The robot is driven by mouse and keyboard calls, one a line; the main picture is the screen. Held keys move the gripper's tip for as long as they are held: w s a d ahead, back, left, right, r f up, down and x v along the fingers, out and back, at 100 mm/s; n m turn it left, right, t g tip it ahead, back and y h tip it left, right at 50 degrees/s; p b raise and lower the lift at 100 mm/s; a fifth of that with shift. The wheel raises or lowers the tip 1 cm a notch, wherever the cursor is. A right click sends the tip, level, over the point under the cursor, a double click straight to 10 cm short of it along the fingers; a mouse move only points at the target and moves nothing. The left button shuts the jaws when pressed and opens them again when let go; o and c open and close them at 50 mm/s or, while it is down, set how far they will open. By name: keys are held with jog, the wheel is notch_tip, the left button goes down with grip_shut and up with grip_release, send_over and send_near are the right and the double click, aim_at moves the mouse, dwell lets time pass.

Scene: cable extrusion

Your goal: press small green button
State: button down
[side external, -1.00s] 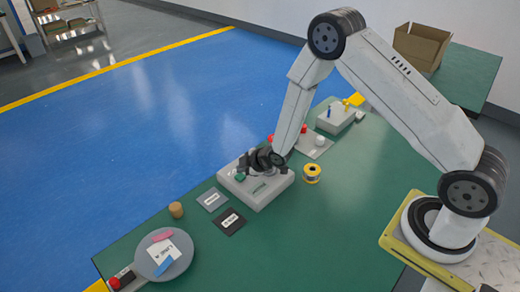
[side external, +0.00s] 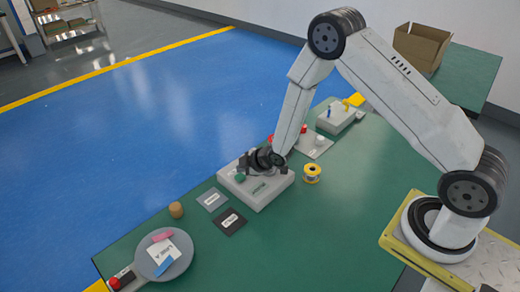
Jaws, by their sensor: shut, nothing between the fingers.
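A green button (side external: 240,177) shows on top of a grey box (side external: 263,197) on the green table, at the box's left side. My gripper (side external: 245,165) is shut and empty, low over the box, just behind and above the green button. In this view I cannot tell whether the fingertips touch the button or the box top. The gripper and wrist hide part of the box's upper face. A small dark green label also shows on the box top.
A yellow spool (side external: 312,173) stands right of the box. A panel with red and white knobs (side external: 313,145) and another grey box (side external: 336,119) lie behind. Flat cards (side external: 230,222), a cork-coloured cylinder (side external: 176,210) and a round grey plate (side external: 179,268) lie to the front left.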

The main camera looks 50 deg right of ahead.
aim_at(243, 177)
jog(key=shift+f, duration=0.95)
dwell(1.9)
jog(key=shift+r, duration=0.9)
jog(key=shift+r, duration=2.55)
jog(key=shift+r, duration=0.1)
